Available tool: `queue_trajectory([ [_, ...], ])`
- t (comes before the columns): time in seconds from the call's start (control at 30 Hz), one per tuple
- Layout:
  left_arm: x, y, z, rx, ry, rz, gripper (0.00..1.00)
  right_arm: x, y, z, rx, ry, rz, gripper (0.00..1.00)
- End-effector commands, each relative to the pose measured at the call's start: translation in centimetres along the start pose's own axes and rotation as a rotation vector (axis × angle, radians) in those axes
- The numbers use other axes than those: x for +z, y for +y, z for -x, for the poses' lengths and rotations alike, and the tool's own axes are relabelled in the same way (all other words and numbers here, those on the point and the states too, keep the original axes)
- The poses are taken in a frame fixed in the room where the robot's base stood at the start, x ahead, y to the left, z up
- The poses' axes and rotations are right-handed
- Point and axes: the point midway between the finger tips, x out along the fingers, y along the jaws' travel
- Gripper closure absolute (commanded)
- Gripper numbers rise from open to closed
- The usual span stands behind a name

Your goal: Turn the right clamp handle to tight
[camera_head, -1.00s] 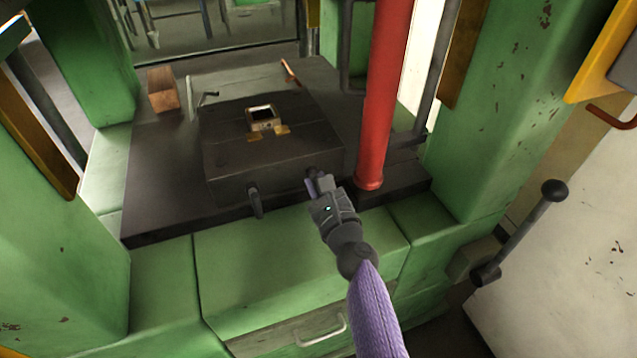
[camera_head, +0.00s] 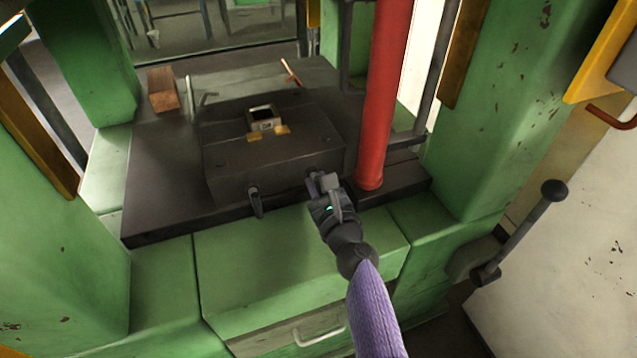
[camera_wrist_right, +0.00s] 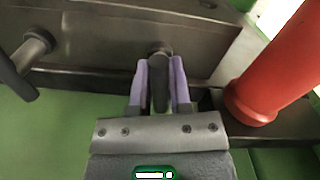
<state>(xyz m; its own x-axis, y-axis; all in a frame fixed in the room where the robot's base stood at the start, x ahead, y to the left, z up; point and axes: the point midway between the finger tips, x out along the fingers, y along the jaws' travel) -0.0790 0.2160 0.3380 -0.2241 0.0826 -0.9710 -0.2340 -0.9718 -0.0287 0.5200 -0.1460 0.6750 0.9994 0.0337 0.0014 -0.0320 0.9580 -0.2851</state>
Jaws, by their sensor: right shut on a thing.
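The right clamp handle (camera_wrist_right: 160,90) is a dark lever on the front face of the dark clamp block (camera_head: 235,165). In the right wrist view it points down from its pivot, between the two lilac fingers of my right gripper (camera_wrist_right: 160,82). My right gripper (camera_head: 322,184) is shut on it and hides most of it in the head view. The left clamp handle (camera_head: 256,202) hangs down at the left of the same face, apart from my gripper. It also shows at the left of the right wrist view (camera_wrist_right: 14,72). My left gripper is out of view.
A red column (camera_head: 379,110) stands close to the right of my right gripper. Green machine posts (camera_head: 490,120) flank the work area. A small metal piece with brass tabs (camera_head: 265,122) sits on the block. A wooden block (camera_head: 162,90) lies behind left.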

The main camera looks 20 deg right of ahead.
Motion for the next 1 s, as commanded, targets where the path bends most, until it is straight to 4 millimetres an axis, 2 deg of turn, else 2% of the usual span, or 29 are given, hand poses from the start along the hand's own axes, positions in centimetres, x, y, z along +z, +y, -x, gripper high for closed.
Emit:
queue_trajectory([
  [0.03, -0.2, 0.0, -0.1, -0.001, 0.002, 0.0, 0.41, -0.5, 0.2, 0.1, 0.004, 0.01, -0.003, 1.0],
  [0.37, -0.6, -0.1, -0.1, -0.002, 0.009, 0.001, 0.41, -0.5, 0.2, 0.1, 0.004, 0.01, -0.013, 1.0],
  [1.0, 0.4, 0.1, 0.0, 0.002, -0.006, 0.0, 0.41, -0.5, 0.2, 0.2, 0.004, 0.011, -0.026, 1.0],
])
